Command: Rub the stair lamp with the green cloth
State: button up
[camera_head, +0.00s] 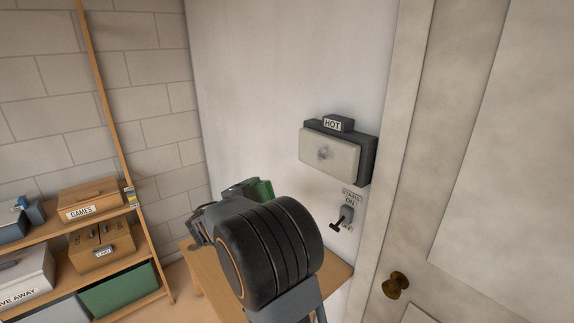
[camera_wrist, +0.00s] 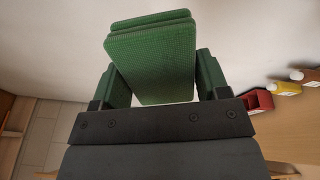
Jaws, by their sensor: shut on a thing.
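The stair lamp (camera_head: 329,157) is a pale rectangular panel in a dark housing on the white wall, with a "HOT" label on top. A grey smudge marks its face, and it looks unlit. Below it is a switch (camera_head: 346,215) labelled "STAIRS", "ON" and "OFF", its lever tilted down. My gripper (camera_wrist: 158,82) is shut on the folded green cloth (camera_wrist: 150,60), which sits between both fingers. In the head view the cloth (camera_head: 263,190) shows partly behind my dark wrist, left of and below the lamp, apart from it.
A wooden table (camera_head: 338,272) stands below the lamp, partly hidden by my arm. A red item (camera_wrist: 258,101) and a yellow bottle (camera_wrist: 286,88) show in the wrist view. A shelf with boxes (camera_head: 92,197) stands left. A door with a brass knob (camera_head: 396,284) is right.

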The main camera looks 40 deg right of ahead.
aim_at(316, 153)
jog(key=shift+s+d+r+m+g+p, duration=0.35)
jog(key=shift+s+d+r+m+g, duration=0.3)
jog(key=shift+s+d+r+m, duration=0.85)
jog(key=shift+s+d+r+m+g+p, duration=0.3)
jog(key=shift+s+d+r+m+g, duration=0.5)
jog(key=shift+d+r, duration=1.4)
jog(key=shift+s+d+r+m+g+p, duration=0.4)
jog(key=shift+s+d+r+m, duration=0.75)
jog(key=shift+d, duration=1.2)
jog(key=shift+s+r, duration=0.1)
jog(key=shift+s+d+b, duration=0.1)
jog(key=shift+d+b, duration=0.35)
jog(key=shift+d, duration=0.55)
